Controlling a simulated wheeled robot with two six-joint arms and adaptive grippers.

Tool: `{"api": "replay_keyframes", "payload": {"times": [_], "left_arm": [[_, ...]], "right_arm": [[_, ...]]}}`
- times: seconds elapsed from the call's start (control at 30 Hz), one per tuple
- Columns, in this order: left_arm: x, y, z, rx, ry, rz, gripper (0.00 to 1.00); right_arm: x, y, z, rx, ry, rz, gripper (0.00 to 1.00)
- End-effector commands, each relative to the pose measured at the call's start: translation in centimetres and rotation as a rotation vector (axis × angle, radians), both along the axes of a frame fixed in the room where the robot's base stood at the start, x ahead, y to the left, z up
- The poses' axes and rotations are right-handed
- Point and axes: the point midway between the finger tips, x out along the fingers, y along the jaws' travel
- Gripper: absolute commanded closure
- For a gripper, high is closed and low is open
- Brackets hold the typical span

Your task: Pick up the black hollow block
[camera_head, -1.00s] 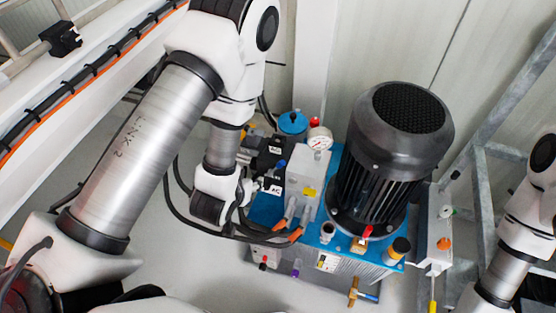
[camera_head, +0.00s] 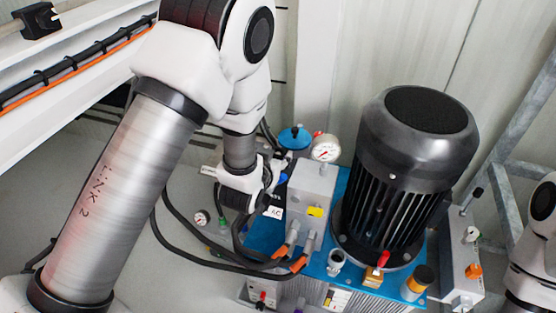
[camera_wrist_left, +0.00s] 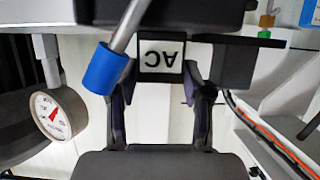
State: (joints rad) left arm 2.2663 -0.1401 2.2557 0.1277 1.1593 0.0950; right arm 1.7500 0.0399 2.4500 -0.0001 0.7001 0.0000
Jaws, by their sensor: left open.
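A black block with a white AC label (camera_head: 274,212) sits on the pump unit, left of the grey manifold (camera_head: 314,195), mostly behind my left gripper in the head view. In the left wrist view the black block (camera_wrist_left: 235,62) carries the same label, upside down, at the far end of the gap between my fingers. Whether it is hollow does not show. My left gripper (camera_wrist_left: 160,88) is open, its fingers on either side of the label; contact cannot be told. A blue cap (camera_wrist_left: 108,68) on a metal rod is beside the left finger. My right gripper is out of view.
A large black motor (camera_head: 405,170) stands on the blue plate (camera_head: 300,280), right of the manifold. A pressure gauge (camera_head: 325,148) and black hoses (camera_head: 185,240) with orange ends are close by. Another black block (camera_head: 40,19) is on the rail at upper left.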

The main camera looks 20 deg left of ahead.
Motion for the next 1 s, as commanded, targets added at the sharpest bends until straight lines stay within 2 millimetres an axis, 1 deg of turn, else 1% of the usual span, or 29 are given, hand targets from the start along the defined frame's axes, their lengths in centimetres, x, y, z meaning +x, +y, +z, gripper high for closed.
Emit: {"api": "replay_keyframes", "payload": {"times": [0.1, 0.17, 0.2, 0.23, 0.27, 0.47, 0.57, 0.67, 0.8, 0.9, 1.0], "left_arm": [[0.0, 0.0, 0.0, 0.0, 0.0, 0.0, 0.5], [0.0, 0.0, 0.1, 0.0, 0.0, 0.0, 0.71], [0.0, 0.0, 0.0, 0.0, 0.0, 0.0, 0.85], [0.0, 0.0, 0.0, 0.0, 0.0, 0.0, 0.96], [0.0, 0.0, 0.0, 0.0, 0.0, 0.0, 0.99], [0.0, 0.0, 0.1, 0.0, -0.001, 0.0, 1.0], [0.0, 0.0, 0.6, -0.001, -0.002, 0.0, 1.0], [0.0, 0.0, 2.2, -0.001, -0.005, 0.0, 1.0], [0.0, 0.0, 5.9, -0.001, -0.006, 0.0, 1.0], [0.0, 0.0, 8.1, 0.0, -0.005, 0.001, 1.0], [0.0, 0.0, 9.6, 0.0, -0.004, 0.001, 1.0]], "right_arm": [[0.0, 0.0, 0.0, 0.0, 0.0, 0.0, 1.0], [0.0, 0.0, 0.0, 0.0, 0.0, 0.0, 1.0], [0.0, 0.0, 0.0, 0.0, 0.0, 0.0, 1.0], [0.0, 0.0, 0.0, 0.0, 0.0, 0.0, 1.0], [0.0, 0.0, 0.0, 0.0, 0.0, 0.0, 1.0], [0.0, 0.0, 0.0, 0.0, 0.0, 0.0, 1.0], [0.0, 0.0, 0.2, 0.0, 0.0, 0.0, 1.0], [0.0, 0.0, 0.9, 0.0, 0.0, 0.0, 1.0], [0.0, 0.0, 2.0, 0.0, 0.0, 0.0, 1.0], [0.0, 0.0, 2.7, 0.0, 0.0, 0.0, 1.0], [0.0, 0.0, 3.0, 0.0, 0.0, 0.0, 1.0]]}}
